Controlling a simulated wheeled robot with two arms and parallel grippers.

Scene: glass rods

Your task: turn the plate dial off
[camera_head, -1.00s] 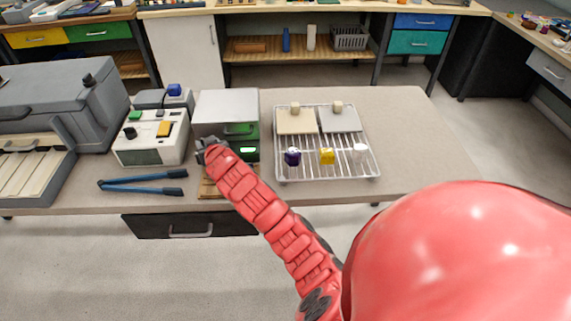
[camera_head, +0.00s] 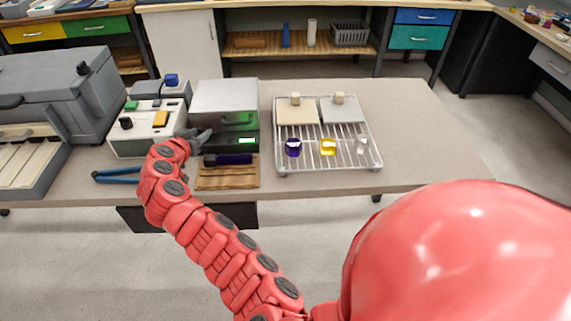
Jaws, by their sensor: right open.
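My right gripper (camera_head: 203,137) is small and dark in the head view, at the left front corner of a grey metal box (camera_head: 224,97). It is open, with no object seen between its fingers. The box has a dark front with a lit green display (camera_head: 247,141). No dial can be made out on this box; the gripper covers part of its front left. The white control unit (camera_head: 142,143) to the left carries a black round knob (camera_head: 126,123), a green button and a yellow switch. I cannot tell which is the plate dial. My left gripper is not in view.
A wooden rack (camera_head: 213,178) with a dark purple item lies in front of the box. A wire rack (camera_head: 305,165) with two tiles and small glass pieces stands right. Blue tongs (camera_head: 117,175) lie left, partly behind my arm. The table's right end is clear.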

